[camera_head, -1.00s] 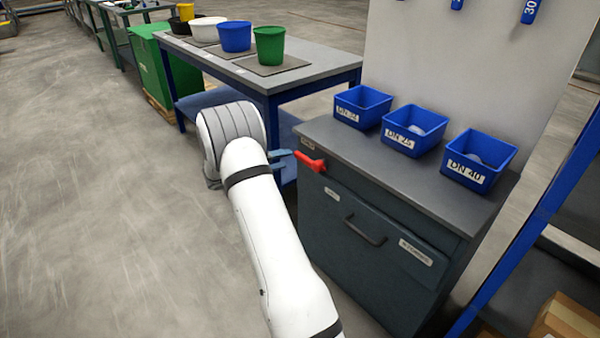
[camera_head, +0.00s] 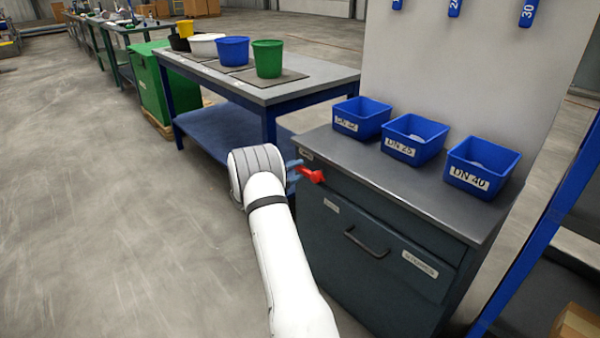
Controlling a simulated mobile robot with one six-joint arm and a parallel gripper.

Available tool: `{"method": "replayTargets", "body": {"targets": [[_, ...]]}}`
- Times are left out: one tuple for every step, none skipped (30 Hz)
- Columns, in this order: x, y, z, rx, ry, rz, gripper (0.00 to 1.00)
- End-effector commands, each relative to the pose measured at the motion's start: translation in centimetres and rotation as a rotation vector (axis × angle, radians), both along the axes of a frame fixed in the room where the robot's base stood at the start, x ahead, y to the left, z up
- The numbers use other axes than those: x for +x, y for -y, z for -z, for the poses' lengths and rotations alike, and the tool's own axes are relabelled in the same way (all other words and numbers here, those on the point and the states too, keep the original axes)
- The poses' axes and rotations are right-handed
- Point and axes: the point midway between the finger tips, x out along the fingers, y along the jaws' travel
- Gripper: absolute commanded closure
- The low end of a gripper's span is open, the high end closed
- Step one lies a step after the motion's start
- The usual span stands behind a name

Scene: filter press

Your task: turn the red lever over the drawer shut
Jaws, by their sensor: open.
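The red lever (camera_head: 311,174) sticks out near the top left corner of the dark grey cabinet's front, just under the worktop. My gripper (camera_head: 296,169) is at the lever's left end, its blue-grey fingers partly hidden behind my white arm. The fingers are open; whether they touch the lever I cannot tell. The drawer (camera_head: 385,248) with a dark bar handle (camera_head: 367,243) is in the cabinet front below and to the right of the lever. Its front looks flush with the cabinet.
Three blue bins (camera_head: 415,138) stand on the cabinet's worktop (camera_head: 400,172). A table (camera_head: 280,92) with several buckets stands behind my arm. A blue rack post (camera_head: 540,235) rises at the right. The floor on the left is clear.

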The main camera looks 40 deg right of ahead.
Motion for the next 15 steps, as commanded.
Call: {"method": "replayTargets", "body": {"targets": [[0.01, 0.04, 0.00, 0.000, 0.000, 0.000, 0.55], [0.01, 0.04, -0.01, 0.000, 0.000, 0.000, 0.55], [0.02, 0.03, -0.02, 0.000, 0.000, -0.001, 0.55], [0.02, 0.02, -0.02, 0.000, 0.000, -0.001, 0.55], [0.02, 0.01, -0.02, 0.000, 0.000, -0.001, 0.55], [0.03, 0.00, -0.02, 0.000, 0.000, -0.001, 0.55], [0.03, 0.00, -0.02, 0.000, 0.000, -0.001, 0.57], [0.03, -0.01, -0.02, 0.000, 0.001, -0.001, 0.59], [0.03, -0.01, -0.02, 0.001, 0.001, -0.001, 0.63], [0.04, -0.02, -0.02, 0.001, 0.001, -0.001, 0.65], [0.04, -0.02, -0.02, 0.001, 0.001, -0.001, 0.68], [0.04, -0.03, -0.01, 0.001, 0.001, -0.001, 0.71], [0.04, -0.04, -0.01, 0.001, 0.001, -0.001, 0.73], [0.05, -0.04, -0.02, 0.001, 0.001, -0.001, 0.76], [0.05, -0.04, -0.01, 0.001, 0.001, -0.001, 0.79]]}}
